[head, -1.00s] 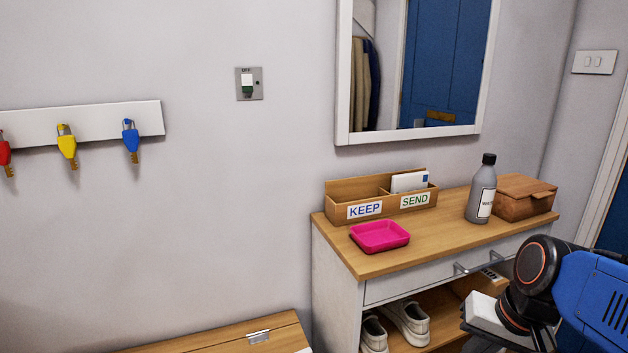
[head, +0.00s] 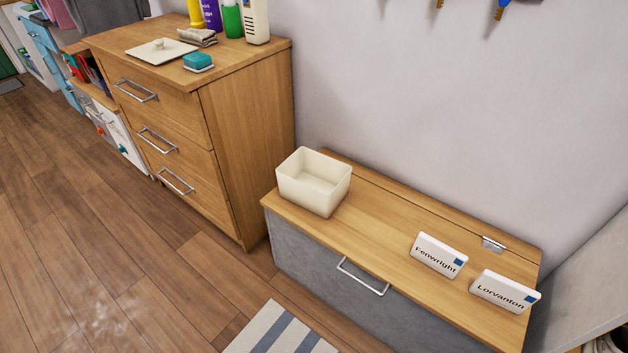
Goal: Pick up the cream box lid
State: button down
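The cream box lid (head: 174,52), a flat square with a small round knob on top, lies knob up on the wooden chest of drawers (head: 245,135) at the upper left. The open cream box (head: 314,181) stands apart from it on the lower wooden bench (head: 378,225), and looks empty. My gripper is not in the head view now.
Beside the lid are a folded grey cloth (head: 198,37) and a teal sponge (head: 198,60) on a small dish. Several bottles stand behind. Two name cards, Fenwright (head: 438,255) and Lorvanton (head: 504,290), are on the bench. A striped mat (head: 278,331) lies on the mostly clear floor.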

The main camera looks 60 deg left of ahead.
aim_at(158, 52)
jog(key=j+u, duration=0.15)
jog(key=u, duration=0.2)
jog(key=k+j+u, duration=0.1)
jog(key=u, duration=0.3)
jog(key=j+u, duration=0.35)
jog(key=l+u, duration=0.65)
jog(key=u, duration=0.25)
jog(key=k+j, duration=0.05)
